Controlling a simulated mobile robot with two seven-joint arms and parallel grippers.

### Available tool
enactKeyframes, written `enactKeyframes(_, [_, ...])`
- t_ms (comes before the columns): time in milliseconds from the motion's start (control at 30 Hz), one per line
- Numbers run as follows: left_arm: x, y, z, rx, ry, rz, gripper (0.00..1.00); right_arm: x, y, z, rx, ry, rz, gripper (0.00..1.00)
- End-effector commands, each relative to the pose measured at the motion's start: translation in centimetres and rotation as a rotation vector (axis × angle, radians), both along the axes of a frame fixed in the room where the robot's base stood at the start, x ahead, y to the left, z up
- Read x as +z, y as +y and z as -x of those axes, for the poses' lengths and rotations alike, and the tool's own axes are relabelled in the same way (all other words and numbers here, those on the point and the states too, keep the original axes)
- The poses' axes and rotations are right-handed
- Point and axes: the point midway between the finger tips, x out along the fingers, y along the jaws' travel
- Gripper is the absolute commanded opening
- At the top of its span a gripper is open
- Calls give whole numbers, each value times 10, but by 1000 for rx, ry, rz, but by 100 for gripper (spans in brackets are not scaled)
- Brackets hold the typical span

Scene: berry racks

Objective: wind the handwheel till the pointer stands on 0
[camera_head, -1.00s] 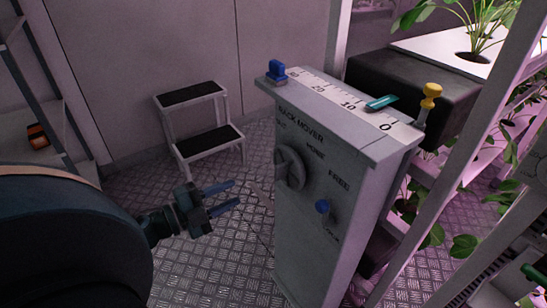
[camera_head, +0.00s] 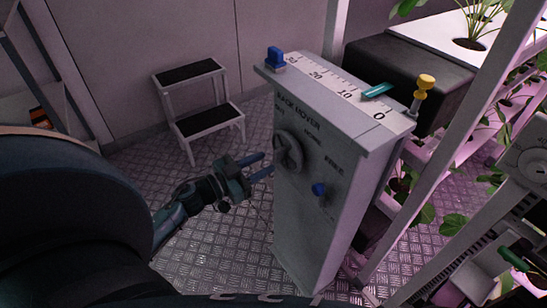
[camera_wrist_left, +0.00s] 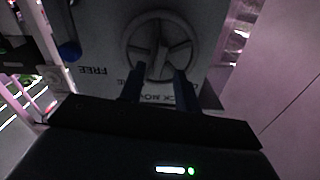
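The grey handwheel (camera_head: 288,152) is on the front face of the rack mover cabinet (camera_head: 318,235). It shows spoked in the left wrist view (camera_wrist_left: 161,46). The teal pointer (camera_head: 377,91) lies over the white scale (camera_head: 318,76) on the cabinet top, between 10 and 0 and nearer 10. My left gripper (camera_head: 267,163) is just left of the wheel, fingers aimed at it. In the left wrist view its two fingers (camera_wrist_left: 157,76) are apart, tips at the wheel's lower part. Nothing shows gripped; whether they touch the wheel, I cannot tell. My right gripper is not in view.
A blue knob (camera_head: 319,189) sits right of and below the wheel. A step stool (camera_head: 197,105) stands behind left. Plant racks (camera_head: 440,150) stand close on the right.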

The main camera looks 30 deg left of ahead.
Motion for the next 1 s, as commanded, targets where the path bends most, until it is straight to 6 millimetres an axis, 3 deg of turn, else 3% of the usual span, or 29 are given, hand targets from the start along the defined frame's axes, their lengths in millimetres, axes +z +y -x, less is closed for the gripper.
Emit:
enactKeyframes(233, [0, -13, -33, 1, -1, 1, 33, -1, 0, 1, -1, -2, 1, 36])
enactKeyframes(633, [0, -17, -39, -1, 0, 0, 33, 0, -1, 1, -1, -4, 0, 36])
enactKeyframes(1000, [0, -17, -39, -1, 0, 0, 3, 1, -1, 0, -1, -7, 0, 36])
